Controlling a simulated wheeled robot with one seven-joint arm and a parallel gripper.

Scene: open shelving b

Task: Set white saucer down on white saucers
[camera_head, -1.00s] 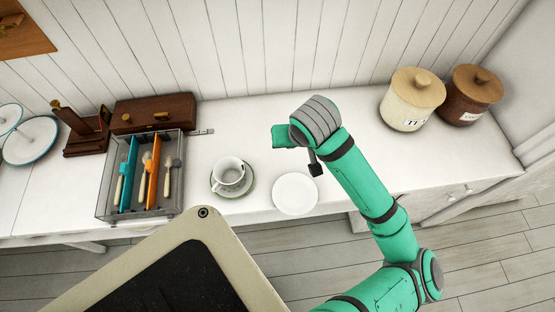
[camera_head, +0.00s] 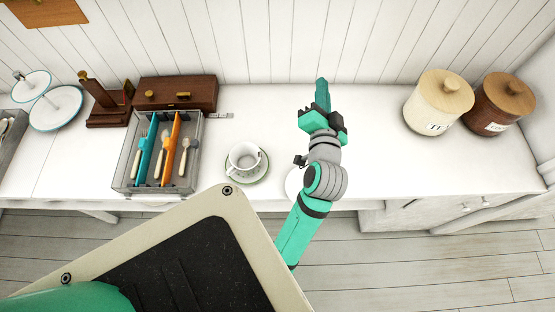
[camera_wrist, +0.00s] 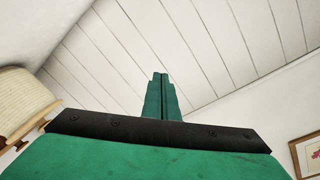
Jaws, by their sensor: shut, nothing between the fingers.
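My gripper (camera_head: 322,88) is shut and empty. It is above the counter near the back wall, its fingers pointing away from me; in the wrist view its two fingers (camera_wrist: 160,96) are pressed together. A plain white saucer (camera_head: 292,182) lies on the counter near the front edge, beside the cup. My arm hides most of it now, and I cannot tell whether it is one saucer or a stack. No saucer is in my gripper.
A white cup (camera_head: 245,157) stands on a green-rimmed saucer (camera_head: 250,181). A cutlery tray (camera_head: 123,187) and brown box (camera_head: 179,93) are left; two lidded canisters (camera_head: 437,104) (camera_head: 494,106) right. A tiered plate stand (camera_head: 56,108) is far left. Counter right of my arm is clear.

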